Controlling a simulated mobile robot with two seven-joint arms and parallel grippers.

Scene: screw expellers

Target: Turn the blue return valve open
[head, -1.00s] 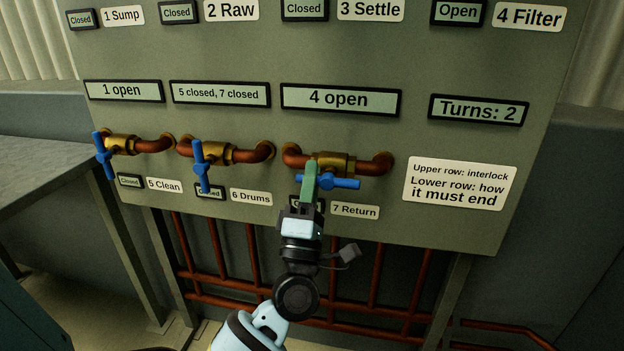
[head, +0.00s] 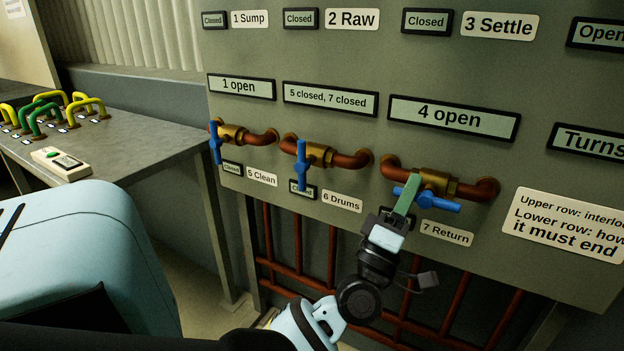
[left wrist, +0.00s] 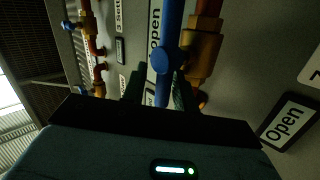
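The blue return valve handle (head: 428,199) lies level, along its copper pipe, above the "7 Return" label (head: 447,233). It also shows in the left wrist view (left wrist: 165,60), where a display beside it reads "Open" (left wrist: 289,122). In the head view my gripper hides that display. My left gripper (head: 407,195) is at the left end of the handle, its green fingers pointing up at the panel. In the left wrist view, the fingers (left wrist: 160,92) stand apart on either side of the blue bar, with a small gap at the left. My right gripper is not in view.
The blue drums handle (head: 301,165) and clean handle (head: 215,143) hang down at the left, each marked "Closed". Red pipes (head: 331,255) run below the panel. A grey bench (head: 130,150) with yellow and green handles and a small box stands at the left.

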